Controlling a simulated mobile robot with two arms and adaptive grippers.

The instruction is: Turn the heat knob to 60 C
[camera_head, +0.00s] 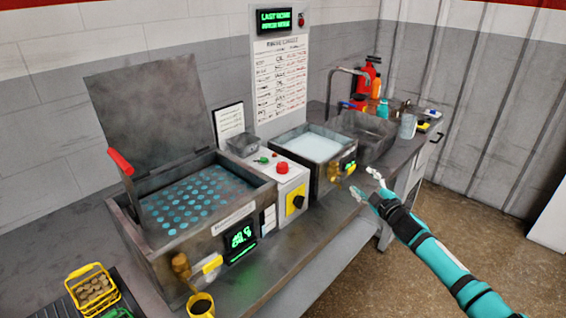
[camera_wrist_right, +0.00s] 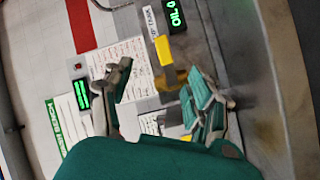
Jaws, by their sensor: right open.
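A black knob on a yellow plate (camera_head: 296,202) sits on the front of the pale control box (camera_head: 270,184) between the two tanks. It looks like the heat knob; its markings and setting are too small to read. My right gripper (camera_head: 366,182) is open and empty, to the right of the knob and apart from it, in front of the right tank. In the wrist view its open fingers (camera_wrist_right: 165,95) frame a brass valve (camera_wrist_right: 172,79) with a yellow handle (camera_wrist_right: 164,50). The knob cannot be made out surely there. My left gripper is not in view.
The left tank (camera_head: 190,243) has a raised lid and a green display (camera_head: 240,238). The right tank (camera_head: 330,178) holds pale liquid. A red button (camera_head: 282,168) tops the control box. A yellow basket (camera_head: 93,291) and a yellow cup (camera_head: 201,306) stand at front left.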

